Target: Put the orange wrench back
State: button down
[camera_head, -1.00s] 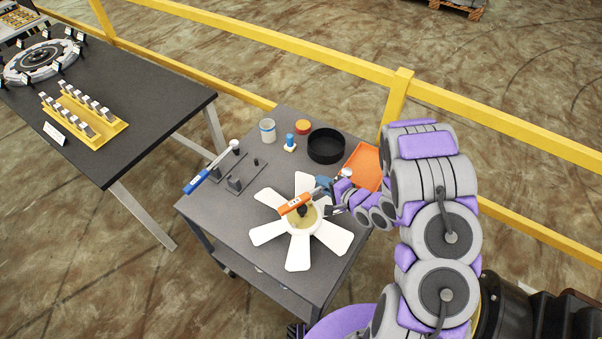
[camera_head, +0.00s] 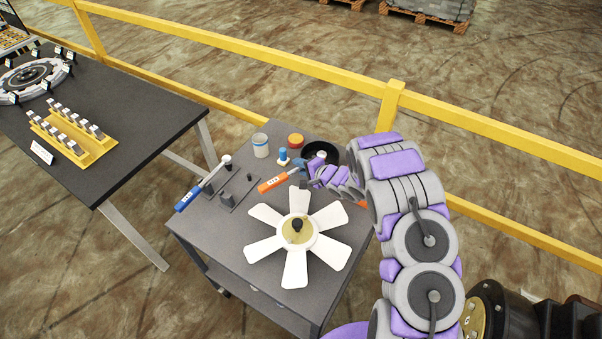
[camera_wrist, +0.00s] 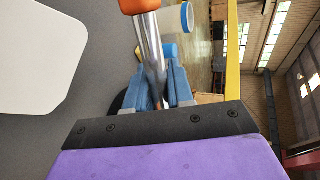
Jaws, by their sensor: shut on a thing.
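The orange wrench (camera_head: 274,183) is held above the table, its orange handle pointing left and slightly down. In the wrist view my gripper (camera_wrist: 163,85) is shut on the wrench's silver shaft (camera_wrist: 150,40), with the orange handle beyond. In the head view my gripper (camera_head: 304,170) is behind the white fan. A dark tool stand (camera_head: 240,187) with small upright posts is left of the orange handle, apart from it. The blue-handled wrench (camera_head: 188,199) rests at the stand's left side. The wrench's gripped end is partly hidden.
The white fan (camera_head: 265,248) lies on the grey table (camera_head: 205,240). A white-and-blue can (camera_head: 261,146), a blue-and-white piece (camera_head: 283,157), an orange-topped tin (camera_head: 296,140) and a black bowl (camera_head: 330,150) stand at the back. A yellow rail (camera_head: 300,65) runs behind.

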jog(key=f, duration=0.2)
jog(key=a+f+b, duration=0.1)
jog(key=shift+f, duration=0.35)
jog(key=shift+d+r, duration=0.1)
jog(key=shift+d, duration=0.45)
jog(key=c, duration=1.4)
grip_release()
jog(key=shift+f, duration=0.25)
jog(key=o, duration=0.4)
jog(key=shift+a, duration=0.45)
jog(key=shift+d, duration=0.25)
